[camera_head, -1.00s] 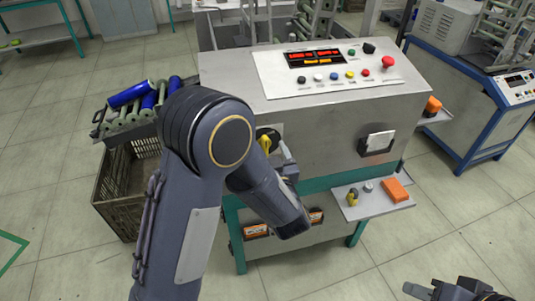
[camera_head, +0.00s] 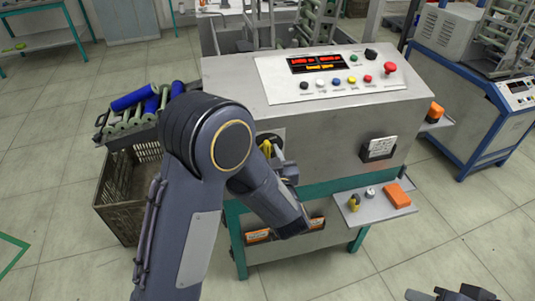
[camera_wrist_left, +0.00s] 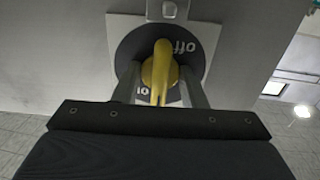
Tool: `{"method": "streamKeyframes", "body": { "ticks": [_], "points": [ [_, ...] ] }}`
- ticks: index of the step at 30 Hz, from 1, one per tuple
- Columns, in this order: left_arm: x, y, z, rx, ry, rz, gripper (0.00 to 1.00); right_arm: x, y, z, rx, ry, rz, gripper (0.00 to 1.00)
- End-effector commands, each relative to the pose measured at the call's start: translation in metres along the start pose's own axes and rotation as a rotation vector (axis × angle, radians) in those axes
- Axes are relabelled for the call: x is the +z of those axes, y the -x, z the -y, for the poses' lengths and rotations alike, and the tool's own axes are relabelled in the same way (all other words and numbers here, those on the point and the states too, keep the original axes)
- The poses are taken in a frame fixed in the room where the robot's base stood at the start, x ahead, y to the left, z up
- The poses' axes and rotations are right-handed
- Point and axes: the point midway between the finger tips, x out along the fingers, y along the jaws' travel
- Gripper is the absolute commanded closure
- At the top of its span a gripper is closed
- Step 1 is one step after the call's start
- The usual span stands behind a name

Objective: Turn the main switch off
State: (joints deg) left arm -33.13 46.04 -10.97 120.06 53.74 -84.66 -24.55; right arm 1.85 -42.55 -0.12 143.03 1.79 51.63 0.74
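The main switch is a yellow handle on a dark round plate with "off" lettering, on the front of the grey machine. In the head view the handle (camera_head: 266,144) is partly hidden by my left arm. In the left wrist view the handle (camera_wrist_left: 160,72) stands lengthwise between the fingers, and the "off" lettering is beside its upper end. My left gripper (camera_wrist_left: 161,88) is open around the handle, with a finger on each side and visible gaps. It also shows in the head view (camera_head: 284,160). My right gripper (camera_head: 455,294) is cut off at the bottom edge.
The machine's sloped panel (camera_head: 385,86) carries a lit display (camera_head: 317,63), coloured buttons and a red mushroom button (camera_head: 390,68). A small shelf (camera_head: 378,210) holds an orange block (camera_head: 397,196). A crate (camera_head: 121,215) stands left of the machine.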

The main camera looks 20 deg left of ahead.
Motion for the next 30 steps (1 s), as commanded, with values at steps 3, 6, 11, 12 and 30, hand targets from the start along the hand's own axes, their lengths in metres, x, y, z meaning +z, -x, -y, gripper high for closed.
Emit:
{"method": "streamKeyframes", "body": {
  "ticks": [3,6,11,12,30],
  "points": [
    [0.0,0.0,0.0,-0.001,0.0,0.0,0.8,0.0,0.0,0.0,0.0,0.0,0.0,0.64],
    [0.0,0.0,0.0,-0.001,0.0,0.0,0.89,0.0,0.0,0.0,0.0,0.0,0.0,0.64],
    [0.002,0.0,0.0,-0.001,0.023,0.0,0.89,0.002,-0.004,-0.002,0.0,0.0,0.0,0.64],
    [0.002,0.0,0.0,-0.001,0.036,0.0,0.89,0.003,-0.006,-0.003,0.0,0.0,0.0,0.64],
    [0.003,0.0,0.001,-0.002,0.253,-0.001,0.89,0.016,-0.032,-0.015,0.0,0.0,0.0,0.64]
  ]
}}
